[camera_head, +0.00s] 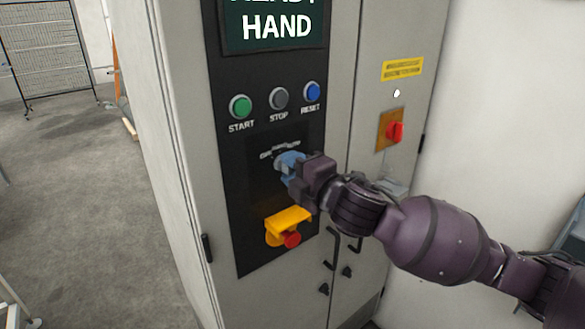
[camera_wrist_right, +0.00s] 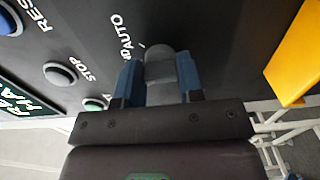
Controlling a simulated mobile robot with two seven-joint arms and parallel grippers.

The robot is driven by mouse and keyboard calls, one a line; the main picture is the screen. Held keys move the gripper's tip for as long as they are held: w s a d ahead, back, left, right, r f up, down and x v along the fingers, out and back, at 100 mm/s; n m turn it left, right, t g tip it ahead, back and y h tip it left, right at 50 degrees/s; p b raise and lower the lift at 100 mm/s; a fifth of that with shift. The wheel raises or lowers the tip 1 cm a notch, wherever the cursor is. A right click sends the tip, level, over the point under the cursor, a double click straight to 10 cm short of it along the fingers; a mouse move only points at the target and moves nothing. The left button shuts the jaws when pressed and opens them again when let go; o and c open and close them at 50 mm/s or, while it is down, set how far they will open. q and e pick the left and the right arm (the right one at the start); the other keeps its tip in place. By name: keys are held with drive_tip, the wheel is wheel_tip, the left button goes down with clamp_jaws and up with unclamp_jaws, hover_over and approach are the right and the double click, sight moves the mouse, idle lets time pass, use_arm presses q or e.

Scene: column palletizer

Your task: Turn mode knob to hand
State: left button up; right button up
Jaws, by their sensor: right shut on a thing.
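The mode knob (camera_wrist_right: 160,66) is a grey knob on the black control panel (camera_head: 240,185). In the right wrist view it sits between the two blue fingers of my right gripper (camera_wrist_right: 158,80), which is shut on it. "AUTO" lettering shows beside the knob there, and another label is partly covered. In the head view my right gripper (camera_head: 289,168) covers most of the knob, under arc-shaped lettering. The display (camera_head: 275,25) above reads "HAND", with a cut-off line over it that looks like "READY". My left gripper is not in view.
Green START (camera_head: 240,106), grey STOP (camera_head: 279,97) and blue RESET (camera_head: 312,92) buttons are above the knob. A yellow guard (camera_head: 288,220) with a red button (camera_head: 291,239) juts out just below. A red switch (camera_head: 395,132) is on the right door. Open floor lies at left.

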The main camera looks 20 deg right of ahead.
drive_tip(key=o, duration=0.9)
drive_tip(key=b+v, duration=0.2)
drive_tip(key=v, duration=0.9)
drive_tip(key=shift+w, duration=0.1)
drive_tip(key=w+d+f+m+g+h, duration=0.1)
drive_tip(key=d+f+m, duration=0.1)
drive_tip(key=f+m, duration=0.6)
drive_tip(key=w+d+f+m+h, duration=0.15)
drive_tip(key=f+m, duration=0.35)
drive_tip(key=f, duration=0.6)
drive_tip(key=s+d+f+m+g+h, duration=0.1)
drive_tip(key=s+f+m, duration=0.1)
drive_tip(key=s+f, duration=0.4)
drive_tip(key=s+d+f+m+g+h, duration=0.1)
drive_tip(key=s+f+m+g, duration=0.1)
drive_tip(key=s+f, duration=0.4)
drive_tip(key=s+d+f+m+g+h, duration=0.1)
drive_tip(key=s+f+m, duration=0.3)
drive_tip(key=f, duration=0.6)
drive_tip(key=shift+s+f+h+b, duration=0.2)
drive_tip(key=shift+s+h, duration=0.05)
drive_tip(key=shift+s, duration=0.4)
drive_tip(key=shift+s+f+h+b, duration=0.15)
drive_tip(key=shift+s+h, duration=0.05)
drive_tip(key=shift+s, duration=0.45)
